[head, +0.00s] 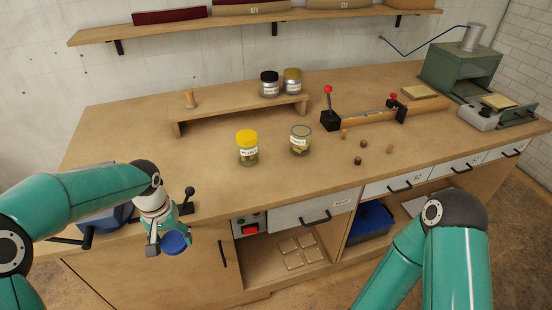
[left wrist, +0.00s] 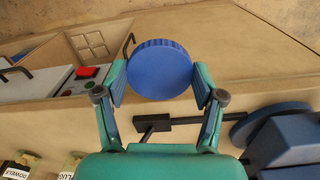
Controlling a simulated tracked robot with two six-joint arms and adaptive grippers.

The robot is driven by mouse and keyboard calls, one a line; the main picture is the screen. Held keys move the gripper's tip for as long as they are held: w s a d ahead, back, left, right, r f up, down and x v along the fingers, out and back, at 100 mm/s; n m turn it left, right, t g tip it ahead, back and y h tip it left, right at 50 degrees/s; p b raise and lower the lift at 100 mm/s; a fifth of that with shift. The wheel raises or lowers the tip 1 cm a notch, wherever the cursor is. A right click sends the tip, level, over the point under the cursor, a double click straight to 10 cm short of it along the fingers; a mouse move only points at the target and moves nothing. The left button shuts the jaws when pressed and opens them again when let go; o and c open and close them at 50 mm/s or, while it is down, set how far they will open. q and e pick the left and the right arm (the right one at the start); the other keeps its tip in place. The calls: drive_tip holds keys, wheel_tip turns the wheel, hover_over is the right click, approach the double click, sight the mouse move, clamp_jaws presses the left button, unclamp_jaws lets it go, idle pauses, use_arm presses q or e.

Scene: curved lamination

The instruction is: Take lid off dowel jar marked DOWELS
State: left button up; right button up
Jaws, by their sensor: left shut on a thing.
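My left gripper (head: 165,243) is shut on a round blue lid (head: 175,243), out in front of the bench's front edge. In the left wrist view the blue lid (left wrist: 160,69) sits between both fingers, clear of any jar. A glass jar (head: 300,140) with no lid stands on the bench, with pale pieces inside; in the left wrist view its label reads DOWELS (left wrist: 16,171). A yellow-lidded jar (head: 247,148) stands to its left; its label seems to read PLUGS (left wrist: 67,173). My right arm shows, but its gripper is out of view.
A low wooden riser (head: 240,112) behind holds two lidded jars (head: 269,84) and a wooden piece. Several small plugs (head: 358,160) lie right of the open jar. A red-knobbed clamp fixture (head: 329,119) and green machine (head: 458,68) stand further right. A blue vise (head: 105,215) is near my left arm.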

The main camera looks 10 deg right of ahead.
use_arm(q)
drive_tip(key=shift+w+d, duration=0.1)
drive_tip(key=shift+d, duration=0.15)
use_arm(e)
drive_tip(key=shift+o, duration=0.3)
drive_tip(key=shift+w+a, duration=0.1)
